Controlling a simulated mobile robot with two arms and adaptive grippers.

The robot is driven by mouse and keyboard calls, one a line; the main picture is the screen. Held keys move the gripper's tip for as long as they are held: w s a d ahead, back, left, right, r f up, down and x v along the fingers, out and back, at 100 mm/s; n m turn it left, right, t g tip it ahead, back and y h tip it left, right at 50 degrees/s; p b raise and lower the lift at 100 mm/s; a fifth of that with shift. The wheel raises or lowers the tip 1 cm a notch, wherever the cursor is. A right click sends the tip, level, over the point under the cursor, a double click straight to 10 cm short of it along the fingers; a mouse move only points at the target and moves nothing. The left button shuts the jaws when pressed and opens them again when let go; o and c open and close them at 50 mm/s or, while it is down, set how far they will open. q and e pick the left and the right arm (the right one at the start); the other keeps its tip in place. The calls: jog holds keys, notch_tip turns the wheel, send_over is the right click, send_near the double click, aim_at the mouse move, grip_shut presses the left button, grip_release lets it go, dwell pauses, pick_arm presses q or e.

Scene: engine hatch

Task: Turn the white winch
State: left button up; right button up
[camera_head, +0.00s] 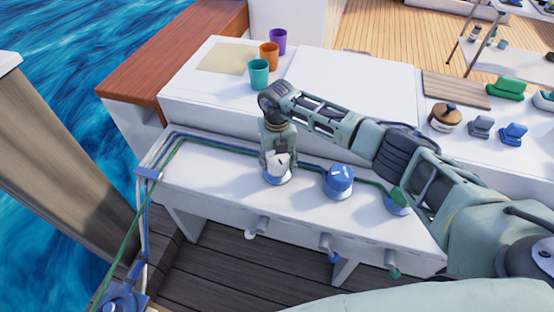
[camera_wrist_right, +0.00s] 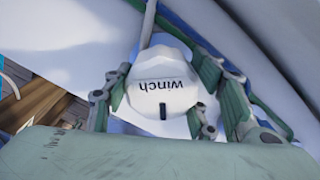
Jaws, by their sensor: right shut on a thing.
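The white winch (camera_head: 278,173) stands at the left of the white bench, a white knob on a bluish base. In the right wrist view the white winch (camera_wrist_right: 162,86) shows the word "winch", upside down, and a dark mark. My right gripper (camera_head: 279,158) points down over it from above. In the wrist view the fingers of my right gripper (camera_wrist_right: 165,95) stand on both sides of the knob and are shut on it. The finger contact is partly hidden by the gripper body. My left gripper is in neither view.
A blue winch (camera_head: 339,181) and a green winch (camera_head: 398,199) stand further right on the bench, the green one near my forearm. Teal (camera_head: 259,75), orange (camera_head: 269,56) and purple (camera_head: 278,41) cups stand behind. Small levers (camera_head: 263,224) stick out from the bench front.

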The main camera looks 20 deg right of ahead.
aim_at(276, 157)
dwell(0.3)
jog(key=shift+a, duration=0.1)
jog(key=o, duration=1.1)
jog(key=shift+c, duration=0.2)
jog(key=shift+o, duration=0.4)
notch_tip(276, 157, up, 12)
